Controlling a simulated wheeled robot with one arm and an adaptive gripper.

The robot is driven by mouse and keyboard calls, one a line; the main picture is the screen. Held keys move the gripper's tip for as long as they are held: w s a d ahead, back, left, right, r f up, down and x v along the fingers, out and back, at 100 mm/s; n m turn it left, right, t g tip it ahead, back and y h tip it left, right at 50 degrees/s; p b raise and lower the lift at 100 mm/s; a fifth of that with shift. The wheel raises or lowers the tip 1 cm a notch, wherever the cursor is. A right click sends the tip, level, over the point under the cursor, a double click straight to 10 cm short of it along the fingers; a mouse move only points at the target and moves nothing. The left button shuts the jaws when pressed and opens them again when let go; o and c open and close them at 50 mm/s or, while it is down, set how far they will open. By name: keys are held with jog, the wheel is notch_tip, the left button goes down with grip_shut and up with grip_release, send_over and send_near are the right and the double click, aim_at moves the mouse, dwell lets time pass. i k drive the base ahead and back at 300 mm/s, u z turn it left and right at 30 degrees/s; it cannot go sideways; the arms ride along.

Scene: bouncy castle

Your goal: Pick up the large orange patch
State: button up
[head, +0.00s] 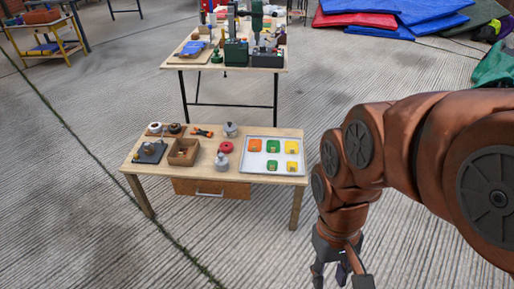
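A large orange patch (255,146) lies at the upper left of a pale tray (255,167) on the near wooden table. Beside it in the same row are a green patch (273,146) and a yellow-orange patch (291,147). A smaller green patch (272,165) and a smaller yellow patch (292,166) lie in the row below. My gripper (339,276) hangs at the bottom right, in front of and to the right of the table, apart from the tray. Its fingers are spread, with nothing seen between them.
The near table (200,168) also holds a wooden box (183,152), a red round item (226,147), a small grey pot (222,161) and a dark board (149,153). A second table (190,66) with tools stands behind. Blue and red mats (360,20) lie at the back right. Concrete floor is clear around the near table.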

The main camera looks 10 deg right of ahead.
aim_at(255, 143)
jog(key=z, duration=0.95)
jog(key=i, duration=1.45)
jog(key=u, duration=2.9)
